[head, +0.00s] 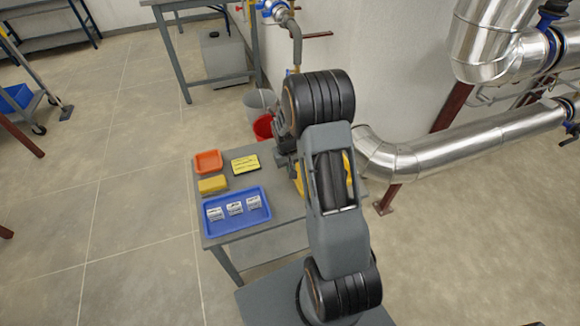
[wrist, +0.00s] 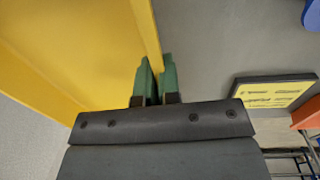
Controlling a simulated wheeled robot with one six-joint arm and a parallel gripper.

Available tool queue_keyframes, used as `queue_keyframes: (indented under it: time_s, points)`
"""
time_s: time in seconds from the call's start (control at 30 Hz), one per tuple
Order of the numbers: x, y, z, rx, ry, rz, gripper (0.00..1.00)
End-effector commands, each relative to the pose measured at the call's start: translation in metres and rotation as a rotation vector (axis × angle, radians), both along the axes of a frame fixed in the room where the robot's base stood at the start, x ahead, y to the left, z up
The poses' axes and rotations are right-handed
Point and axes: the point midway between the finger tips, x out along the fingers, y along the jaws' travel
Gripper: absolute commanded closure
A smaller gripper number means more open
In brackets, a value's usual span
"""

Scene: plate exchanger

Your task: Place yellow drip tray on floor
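The yellow drip tray (wrist: 75,45) fills the upper left of the wrist view. In the head view it shows only as yellow parts (head: 349,178) on both sides of my arm, at the right end of the grey table. My gripper (wrist: 157,80) has its two green fingertips close together, one on each side of the tray's thin upright wall. It looks shut on that wall, with little or no gap. In the head view my arm hides the fingers and most of the tray.
The grey table (head: 285,205) also holds an orange tray (head: 208,161), a yellow block (head: 213,184), a yellow-and-black labelled pad (head: 245,164) and a blue tray (head: 238,222). A red bucket (head: 263,127) stands behind. Silver pipes (head: 470,148) run at right. Floor left of the table is clear.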

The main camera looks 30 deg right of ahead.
Motion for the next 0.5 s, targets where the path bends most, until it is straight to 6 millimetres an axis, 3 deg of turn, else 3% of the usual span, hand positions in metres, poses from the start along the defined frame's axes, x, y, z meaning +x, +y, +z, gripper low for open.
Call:
queue_keyframes:
  time_s: [0.3,0.5]
  points:
    - [0.0004,-0.0003,-0.0028,0.000,-0.002,0.000,1.00]
    - [0.0000,-0.0002,-0.0022,0.000,0.000,0.000,0.79]
